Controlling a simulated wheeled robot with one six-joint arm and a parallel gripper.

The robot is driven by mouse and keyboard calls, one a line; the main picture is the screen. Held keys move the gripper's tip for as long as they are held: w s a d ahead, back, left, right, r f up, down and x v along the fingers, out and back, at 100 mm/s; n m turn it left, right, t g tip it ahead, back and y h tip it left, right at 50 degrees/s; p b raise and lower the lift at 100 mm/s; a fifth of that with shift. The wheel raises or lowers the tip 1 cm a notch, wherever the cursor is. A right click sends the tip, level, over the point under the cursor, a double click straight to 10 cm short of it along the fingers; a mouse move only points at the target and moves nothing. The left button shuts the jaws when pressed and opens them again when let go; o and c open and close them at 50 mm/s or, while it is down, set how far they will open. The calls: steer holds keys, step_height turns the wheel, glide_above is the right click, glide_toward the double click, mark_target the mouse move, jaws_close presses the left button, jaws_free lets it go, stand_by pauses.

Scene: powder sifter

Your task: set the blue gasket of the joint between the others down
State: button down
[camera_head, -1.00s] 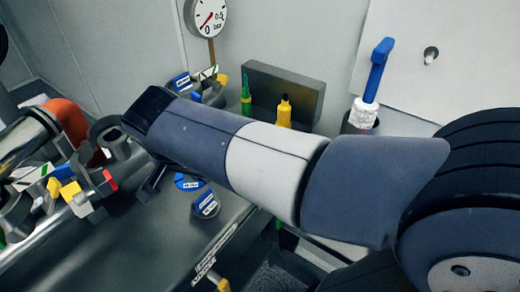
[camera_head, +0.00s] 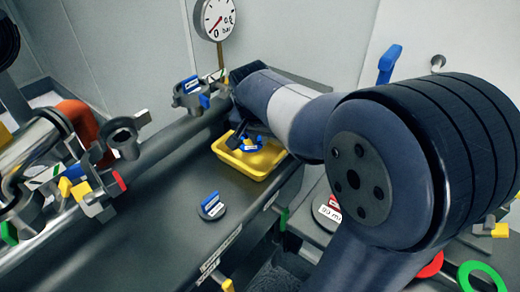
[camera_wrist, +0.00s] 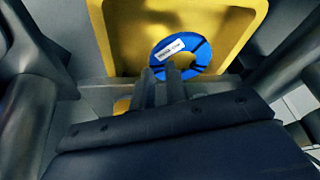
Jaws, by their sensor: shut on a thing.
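The blue gasket (camera_wrist: 183,57) is a flat ring with a white label and dark marks. My gripper (camera_wrist: 172,75) is shut on its near edge in the wrist view. The ring is over the yellow tray (camera_wrist: 118,30); whether it touches the tray floor I cannot tell. In the head view the blue gasket (camera_head: 248,147) shows at the yellow tray (camera_head: 262,175) on the bench, with my gripper (camera_head: 238,141) beside it, partly hidden by my arm. The joint on the left has an orange elbow pipe (camera_head: 80,125) and open clamps (camera_head: 124,140).
A dark disc with a blue tab (camera_head: 212,206) lies on the bench in front of the tray. Another blue-tabbed clamp (camera_head: 190,95) is behind the tray, below a gauge (camera_head: 215,17). A red ring (camera_head: 430,265) and a green ring (camera_head: 481,278) lie at the lower right.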

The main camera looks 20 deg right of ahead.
mark_target(259, 146)
step_height(259, 146, down, 4)
steer(key=shift+f, duration=0.1)
steer(key=shift+w+d+f, duration=0.1)
steer(key=shift+w+f, duration=0.05)
steer(key=shift+f, duration=0.15)
steer(key=shift+f, duration=0.1)
steer(key=c, duration=1.4)
jaws_free()
steer(key=shift+r, duration=0.2)
steer(key=p+v, duration=0.1)
steer(key=v, duration=1.1)
